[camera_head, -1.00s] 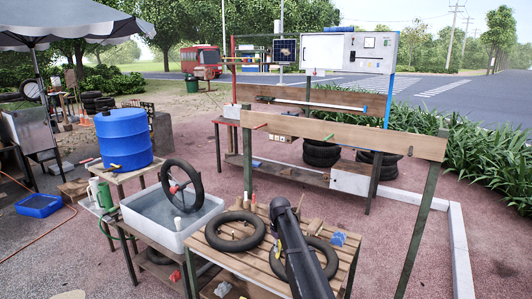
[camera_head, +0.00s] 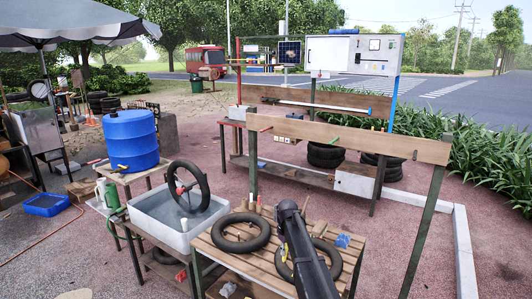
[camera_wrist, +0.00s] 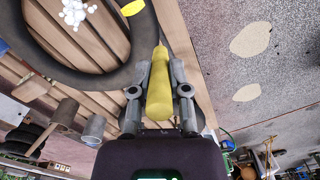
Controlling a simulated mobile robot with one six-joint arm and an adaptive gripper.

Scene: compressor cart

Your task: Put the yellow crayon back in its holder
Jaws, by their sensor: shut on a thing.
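The yellow crayon (camera_wrist: 159,90) is between the two fingers of my gripper (camera_wrist: 161,76) in the wrist view. The gripper is shut on it, and its narrower tip points up the picture, past the fingertips. A dark rubber ring (camera_wrist: 110,78) lies beyond and to the left of it, over the slatted table (camera_wrist: 85,47). In the head view my dark arm reaches over this table and hides the gripper and crayon. I cannot make out the crayon's holder for certain in either view.
Two inner tubes, one here (camera_head: 241,233), lie on the table. A water basin (camera_head: 178,238) with an upright wheel (camera_head: 204,185) stands left. A wooden beam (camera_head: 350,139) crosses behind.

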